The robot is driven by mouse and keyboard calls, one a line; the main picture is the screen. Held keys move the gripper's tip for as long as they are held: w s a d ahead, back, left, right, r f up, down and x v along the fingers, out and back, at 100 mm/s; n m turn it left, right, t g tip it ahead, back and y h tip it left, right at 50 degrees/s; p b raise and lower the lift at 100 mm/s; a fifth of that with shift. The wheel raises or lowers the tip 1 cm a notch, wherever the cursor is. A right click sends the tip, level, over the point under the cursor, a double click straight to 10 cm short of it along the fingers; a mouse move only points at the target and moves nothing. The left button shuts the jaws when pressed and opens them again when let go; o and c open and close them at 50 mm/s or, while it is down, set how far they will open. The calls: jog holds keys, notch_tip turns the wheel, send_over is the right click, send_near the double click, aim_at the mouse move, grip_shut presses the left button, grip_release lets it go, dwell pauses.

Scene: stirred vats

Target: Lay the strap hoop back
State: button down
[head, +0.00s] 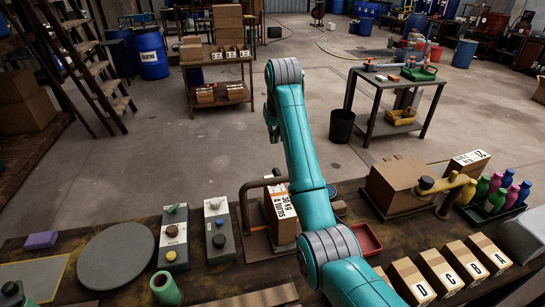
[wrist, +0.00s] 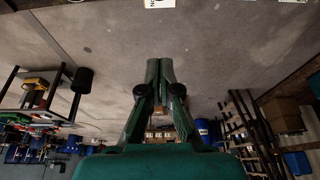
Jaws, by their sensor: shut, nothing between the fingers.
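A brown bent tube that looks like the strap hoop (head: 243,207) stands on the bench left of centre. It rises beside a carton (head: 281,222) with a printed label, and its top bends right toward the carton. My arm hides part of the carton and whatever lies to the right of it. My gripper (head: 270,128) is in the air beyond the bench, well above and away from the hoop. In the wrist view my gripper (wrist: 159,62) has its fingers together, with nothing between them. The hoop cannot be made out in the wrist view.
Control boxes (head: 173,242) and a grey disc (head: 117,256) are on the bench at left. A brown carton (head: 397,188) beside a brass-coloured arm (head: 445,185), coloured bottles (head: 495,200) and small lettered boxes (head: 437,270) are at right. Open floor lies beyond.

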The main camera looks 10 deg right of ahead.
jog(key=x, duration=1)
jog(key=shift+s, duration=2.05)
